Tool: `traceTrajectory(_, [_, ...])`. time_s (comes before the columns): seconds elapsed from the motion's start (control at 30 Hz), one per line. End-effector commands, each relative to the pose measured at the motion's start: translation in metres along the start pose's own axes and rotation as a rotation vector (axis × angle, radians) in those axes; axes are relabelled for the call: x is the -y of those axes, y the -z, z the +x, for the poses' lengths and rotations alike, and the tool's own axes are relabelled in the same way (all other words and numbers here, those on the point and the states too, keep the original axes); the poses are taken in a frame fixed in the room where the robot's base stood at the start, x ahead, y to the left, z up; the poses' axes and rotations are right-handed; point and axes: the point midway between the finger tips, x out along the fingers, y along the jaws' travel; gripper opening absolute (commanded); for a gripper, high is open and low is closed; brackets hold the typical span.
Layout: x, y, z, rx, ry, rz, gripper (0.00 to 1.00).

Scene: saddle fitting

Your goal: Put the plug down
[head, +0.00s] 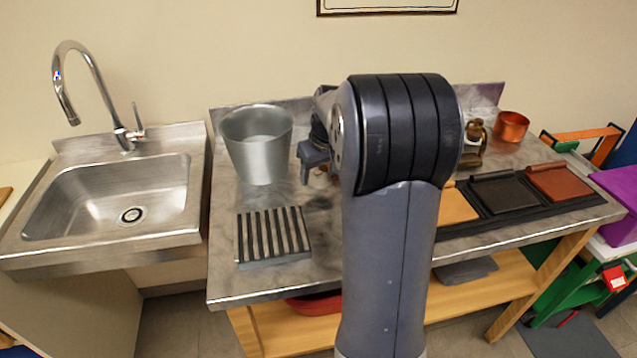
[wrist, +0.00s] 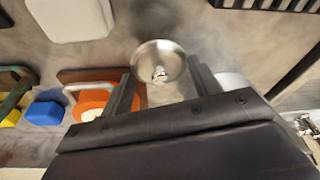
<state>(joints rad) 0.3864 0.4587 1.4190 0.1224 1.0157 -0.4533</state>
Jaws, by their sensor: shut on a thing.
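The plug (wrist: 159,60) is a round silver dish with a small knob at its middle. In the wrist view it sits between the two fingers of my gripper (wrist: 160,78), which is shut on it. A dark shadow shows on the grey worktop beyond it, but I cannot tell how high the plug is. In the head view my gripper (head: 312,160) is over the worktop (head: 222,235), just right of the metal bucket. My arm hides much of it there, and I cannot make out the plug in that view.
The bucket (head: 260,150) and a striped slatted block (head: 272,235) stand on the left part of the worktop. The sink (head: 110,200) is farther left. Coloured pads (head: 507,194) and a copper cup (head: 510,126) are at right. Bare worktop shows around the slatted block.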

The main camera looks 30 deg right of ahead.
Motion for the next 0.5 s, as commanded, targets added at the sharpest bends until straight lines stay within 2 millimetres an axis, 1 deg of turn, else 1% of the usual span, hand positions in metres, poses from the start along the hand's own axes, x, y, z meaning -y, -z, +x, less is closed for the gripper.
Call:
traceTrajectory(0.23, [0.000,-0.009,0.032,0.003,0.001,0.001,0.37])
traceTrajectory(0.3, [0.000,-0.010,0.035,0.001,0.001,0.001,0.37])
traceTrajectory(0.5, [0.000,-0.010,0.034,0.001,0.001,0.001,0.37])
